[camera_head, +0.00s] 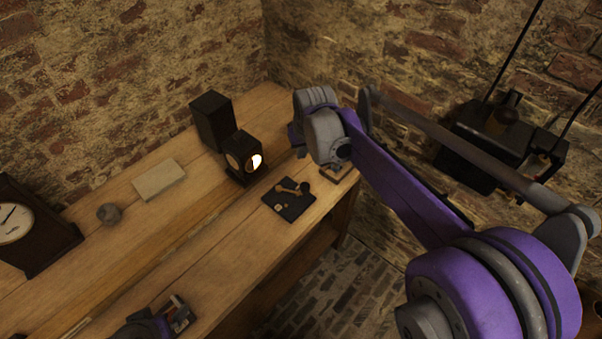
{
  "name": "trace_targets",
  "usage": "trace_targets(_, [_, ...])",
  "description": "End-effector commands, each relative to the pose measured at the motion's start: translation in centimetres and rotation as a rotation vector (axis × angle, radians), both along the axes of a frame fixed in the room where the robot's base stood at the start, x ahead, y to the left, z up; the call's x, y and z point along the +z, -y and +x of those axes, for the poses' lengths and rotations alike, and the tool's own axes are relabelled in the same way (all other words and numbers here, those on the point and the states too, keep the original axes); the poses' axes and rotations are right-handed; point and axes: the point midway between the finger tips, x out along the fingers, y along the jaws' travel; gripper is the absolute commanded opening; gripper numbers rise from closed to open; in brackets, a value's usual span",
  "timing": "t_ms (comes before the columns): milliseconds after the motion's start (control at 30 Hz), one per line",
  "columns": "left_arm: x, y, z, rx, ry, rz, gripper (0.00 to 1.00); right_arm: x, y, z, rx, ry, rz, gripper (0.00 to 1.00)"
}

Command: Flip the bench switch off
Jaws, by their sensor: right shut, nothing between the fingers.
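The bench switch (282,208) is a small black plate with a brass-coloured lever and dark knobs, lying on the wooden bench right of centre. Its lever lies low across the plate; I cannot tell its exact contact. A black lamp box (235,158) just behind it has a glowing round window. My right gripper (300,150) is above the bench, behind and slightly right of the switch, apart from it. It is shut and empty, with its fingers mostly hidden by its wrist. My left gripper (172,315) is partly in view at the bottom edge; its jaws are unclear.
The wooden bench (185,225) also bears a taller black box (211,120), a pale slab (158,179), a small grey round object (109,214) and a dark-cased clock (28,228). Brick walls stand behind. A black hanging apparatus (490,140) is at right. My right arm covers much of the right side.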

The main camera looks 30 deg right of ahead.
Motion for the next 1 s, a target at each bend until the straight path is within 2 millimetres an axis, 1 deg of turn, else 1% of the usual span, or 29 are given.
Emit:
trace_targets(133, [0.0, 0.0, 0.0, 0.000, 0.000, 0.000, 1.00, -0.7, 0.0, 0.3, 0.000, 0.000, 0.000, 0.00])
trace_targets(233, [-0.2, 0.0, 0.0, 0.000, -0.001, 0.000, 1.00, -2.0, 0.1, 0.7, 0.000, 0.000, 0.000, 0.00])
trace_targets(500, [-0.6, 0.0, -0.1, 0.000, -0.003, 0.000, 1.00, -7.2, 0.4, 2.6, 0.000, 0.000, 0.000, 0.00])
trace_targets(633, [-0.7, 0.0, -0.2, 0.000, -0.004, 0.000, 1.00, -9.5, 0.5, 3.4, 0.000, 0.000, 0.000, 0.00])
trace_targets(667, [-0.7, 0.0, -0.2, 0.000, -0.004, 0.000, 1.00, -9.8, 0.5, 3.3, 0.000, 0.001, 0.000, 0.00])
trace_targets(700, [-0.4, 0.0, -0.1, 0.000, -0.002, 0.000, 1.00, -9.4, 0.3, 2.4, 0.000, 0.001, 0.000, 0.00])
trace_targets(800, [-0.2, 0.0, 0.0, 0.000, -0.001, 0.000, 1.00, -9.5, 0.1, 1.0, 0.000, 0.001, 0.000, 0.00])
trace_targets(1000, [0.0, 0.0, 0.0, 0.000, 0.000, 0.000, 1.00, -9.6, -0.1, -0.5, 0.000, 0.001, 0.000, 0.00])
